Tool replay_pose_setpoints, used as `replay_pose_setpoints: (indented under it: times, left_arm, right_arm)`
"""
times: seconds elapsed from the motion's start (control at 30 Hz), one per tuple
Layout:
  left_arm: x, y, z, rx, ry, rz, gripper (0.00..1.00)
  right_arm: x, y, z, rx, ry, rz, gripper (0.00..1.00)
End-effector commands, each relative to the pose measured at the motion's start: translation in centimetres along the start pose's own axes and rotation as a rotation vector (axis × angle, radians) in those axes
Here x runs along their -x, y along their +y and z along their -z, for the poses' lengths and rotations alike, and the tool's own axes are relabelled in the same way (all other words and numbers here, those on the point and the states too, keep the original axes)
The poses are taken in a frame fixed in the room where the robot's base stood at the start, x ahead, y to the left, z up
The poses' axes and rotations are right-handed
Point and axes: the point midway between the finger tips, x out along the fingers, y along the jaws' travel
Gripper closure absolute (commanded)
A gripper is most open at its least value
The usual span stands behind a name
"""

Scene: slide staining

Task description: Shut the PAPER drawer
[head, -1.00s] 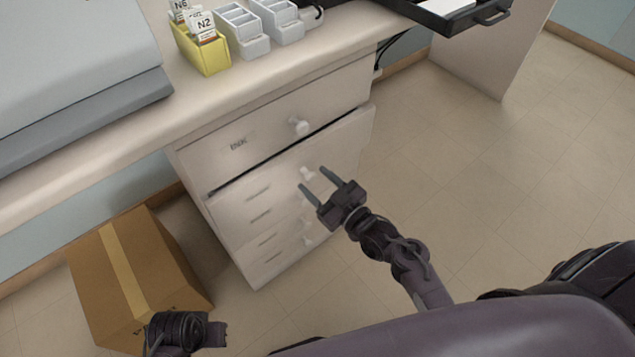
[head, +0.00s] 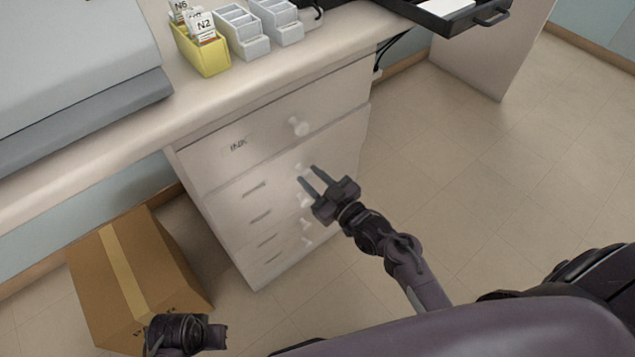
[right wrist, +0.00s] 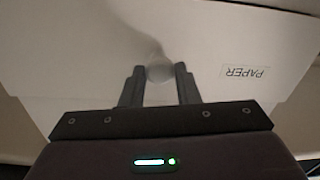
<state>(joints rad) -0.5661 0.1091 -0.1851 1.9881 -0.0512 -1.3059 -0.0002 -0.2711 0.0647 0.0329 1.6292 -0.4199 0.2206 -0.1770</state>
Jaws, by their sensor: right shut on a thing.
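The PAPER drawer (head: 268,172) is the second one down in the white drawer unit, and its front now sits level with its neighbours. Its label (right wrist: 245,73) reads PAPER upside down in the right wrist view. My right gripper (head: 307,173) is at this drawer's front, shut on its round white knob (right wrist: 159,70), which lies between the fingertips. The knob also shows in the head view (head: 299,167). My left gripper (head: 188,333) is at the lower left of the head view, apart from the drawers; its fingers cannot be made out.
The top drawer (head: 285,120) above reads INK, and more knobbed drawers are below. A cardboard box (head: 165,270) stands on the floor left of the unit. A dark open tray (head: 455,22) juts out at the upper right. The floor on the right is clear.

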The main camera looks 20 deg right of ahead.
Motion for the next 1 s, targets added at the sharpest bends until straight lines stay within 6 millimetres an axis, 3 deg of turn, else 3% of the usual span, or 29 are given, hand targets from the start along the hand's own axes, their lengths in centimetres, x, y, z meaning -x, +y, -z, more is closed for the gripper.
replay_pose_setpoints:
  times: [0.1, 0.33, 0.37, 0.53, 0.83, 1.0]
  left_arm:
    - [0.5, 0.0, 0.3, -0.002, 0.004, 0.001, 1.0]
    - [0.9, -0.1, 0.5, -0.003, 0.01, 0.002, 1.0]
    - [0.9, -0.1, 0.5, -0.003, 0.009, 0.002, 1.0]
    - [0.6, 0.0, 0.1, -0.003, 0.002, 0.0, 1.0]
    - [0.6, 0.1, -0.2, -0.002, -0.002, -0.001, 1.0]
    - [0.2, 0.0, 0.0, 0.001, 0.009, 0.0, 1.0]
  right_arm:
    - [-1.4, 0.0, 0.1, 0.001, 0.002, 0.002, 1.0]
    - [-1.5, 0.1, 0.1, 0.0, 0.002, 0.001, 1.0]
    - [-1.5, 0.1, 0.1, 0.0, 0.003, 0.001, 0.7]
    - [-1.5, 0.1, 0.1, 0.0, 0.002, 0.001, 0.5]
    - [-1.2, 0.1, 0.0, 0.0, 0.0, 0.001, 0.5]
    - [1.0, 0.1, 0.0, 0.0, -0.002, 0.001, 0.5]
